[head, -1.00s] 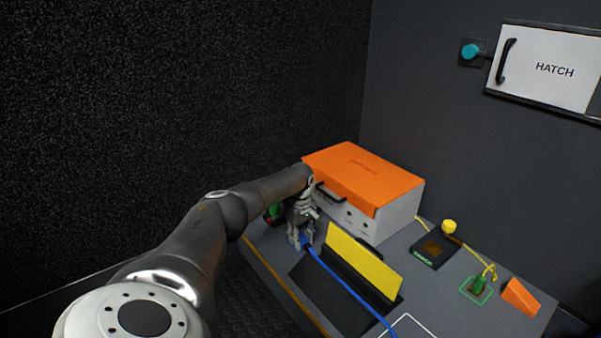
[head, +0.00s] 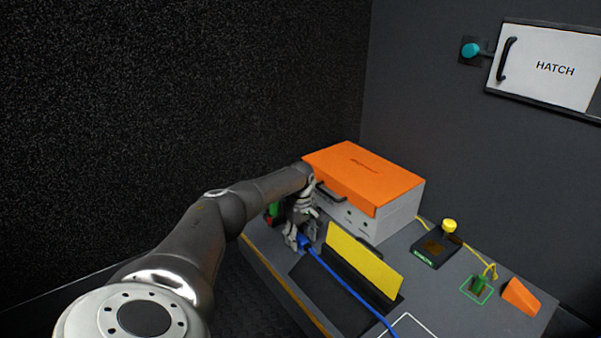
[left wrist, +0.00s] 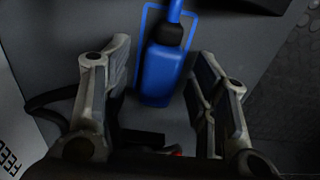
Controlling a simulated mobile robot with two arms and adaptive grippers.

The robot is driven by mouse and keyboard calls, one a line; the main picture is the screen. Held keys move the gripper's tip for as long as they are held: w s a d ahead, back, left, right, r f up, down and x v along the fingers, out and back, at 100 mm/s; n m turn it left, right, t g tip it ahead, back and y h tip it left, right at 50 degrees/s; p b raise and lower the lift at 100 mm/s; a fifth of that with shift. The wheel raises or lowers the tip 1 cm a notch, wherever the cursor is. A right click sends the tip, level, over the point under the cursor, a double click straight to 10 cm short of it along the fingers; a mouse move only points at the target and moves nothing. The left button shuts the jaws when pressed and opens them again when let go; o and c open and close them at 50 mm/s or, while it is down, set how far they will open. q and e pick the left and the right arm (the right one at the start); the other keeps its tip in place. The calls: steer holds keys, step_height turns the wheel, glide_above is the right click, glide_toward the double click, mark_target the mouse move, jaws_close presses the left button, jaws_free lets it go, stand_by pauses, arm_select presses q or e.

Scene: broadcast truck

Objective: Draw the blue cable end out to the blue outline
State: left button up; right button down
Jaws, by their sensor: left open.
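The blue cable end (left wrist: 160,75) is a blue block with a black collar. In the left wrist view it lies on the grey bench top, partly over a blue outline (left wrist: 142,22) whose far part shows around the collar. My left gripper (head: 299,246) is open, with its fingers (left wrist: 165,85) on either side of the block and gaps to it. In the head view the blue cable end (head: 305,241) shows at the fingertips, and the blue cable (head: 345,284) runs from it to the lower right. My right gripper is not in view.
An orange-topped grey box (head: 385,217) stands behind. A black box with a yellow knob (head: 437,247), a green plug (head: 479,283) and an orange wedge (head: 520,297) are farther right.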

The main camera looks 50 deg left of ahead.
arm_select(q)
step_height(320, 180, up, 12)
steer(key=shift+f, duration=0.25)
